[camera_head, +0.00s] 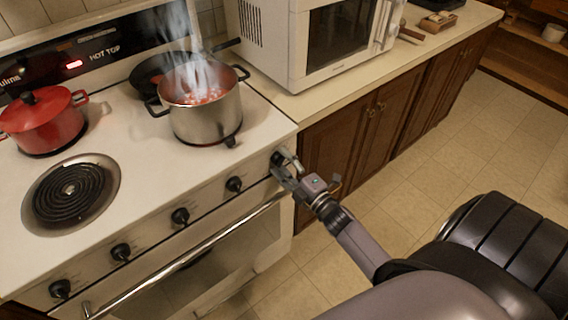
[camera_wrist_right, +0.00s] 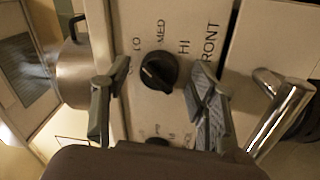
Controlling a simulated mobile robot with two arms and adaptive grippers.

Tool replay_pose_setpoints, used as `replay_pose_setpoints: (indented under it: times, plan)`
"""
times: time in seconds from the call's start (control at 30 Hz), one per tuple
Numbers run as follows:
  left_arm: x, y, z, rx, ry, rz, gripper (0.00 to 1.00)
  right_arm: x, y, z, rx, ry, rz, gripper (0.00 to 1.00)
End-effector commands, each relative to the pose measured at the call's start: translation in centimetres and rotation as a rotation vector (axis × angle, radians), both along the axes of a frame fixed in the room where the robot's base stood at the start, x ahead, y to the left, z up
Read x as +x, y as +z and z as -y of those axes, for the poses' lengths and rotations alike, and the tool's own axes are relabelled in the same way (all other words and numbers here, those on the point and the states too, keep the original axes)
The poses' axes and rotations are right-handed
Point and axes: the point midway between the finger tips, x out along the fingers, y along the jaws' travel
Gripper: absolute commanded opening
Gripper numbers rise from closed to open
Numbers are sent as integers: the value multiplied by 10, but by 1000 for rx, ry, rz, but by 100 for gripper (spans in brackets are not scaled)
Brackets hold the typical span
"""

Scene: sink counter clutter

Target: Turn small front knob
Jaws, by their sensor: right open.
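The black round knob (camera_wrist_right: 159,71) sits on the white panel in the right wrist view, with LO, MED, HI and part of the word FRONT printed beside it. My right gripper (camera_wrist_right: 158,100) is open, with one finger to each side of this knob. I see no clear contact between fingers and knob. In the head view my right gripper (camera_head: 286,168) is at the right end of the stove's front panel and partly covers the rightmost knob (camera_head: 277,158). My left gripper is not in view.
Several other black knobs line the panel, the nearest being this one (camera_head: 234,184). The oven door handle (camera_head: 190,258) runs below. A steaming steel pot (camera_head: 207,115) and a red pot (camera_head: 42,123) stand on the stove. Wooden cabinets (camera_head: 345,140) are to the right.

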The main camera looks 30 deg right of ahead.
Motion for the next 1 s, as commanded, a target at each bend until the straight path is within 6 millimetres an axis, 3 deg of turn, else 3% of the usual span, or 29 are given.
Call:
replay_pose_setpoints:
  times: [0.17, 0.5, 0.7, 1.0]
  plan:
    - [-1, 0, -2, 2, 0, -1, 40, -9, -1, 1, 0, 0, 0, 54]
    - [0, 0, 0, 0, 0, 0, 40, -78, -7, 6, 1, 0, -3, 54]
    - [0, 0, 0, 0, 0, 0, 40, -109, -9, 8, 1, -1, -2, 54]
    - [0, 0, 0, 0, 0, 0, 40, -120, -9, 10, 0, 0, 1, 54]
